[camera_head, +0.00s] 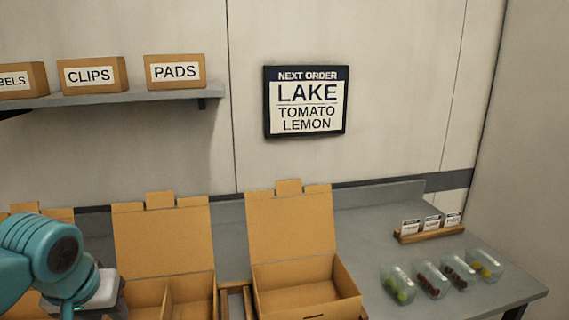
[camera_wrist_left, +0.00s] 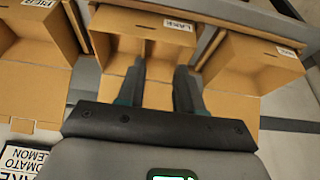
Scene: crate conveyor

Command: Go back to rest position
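My left arm (camera_head: 45,255) comes in at the lower left of the head view, in front of the left boxes. The fingers of my left gripper (camera_wrist_left: 161,70) show in the left wrist view. They are apart with nothing between them, above the open divided box (camera_wrist_left: 112,20) labelled LAKE. That box is the middle open carton (camera_head: 165,240) in the head view. The part of its inside that shows looks empty. My right gripper is in neither view.
An open box (camera_head: 290,225) stands to the right; another (camera_wrist_left: 250,65) is partly hidden by my arm in the head view. Several clear tubs (camera_head: 398,284) and a card rack (camera_head: 430,233) stand on the right counter. An order sign (camera_head: 306,101) reads LAKE, TOMATO, LEMON. A shelf (camera_head: 130,96) holds small boxes.

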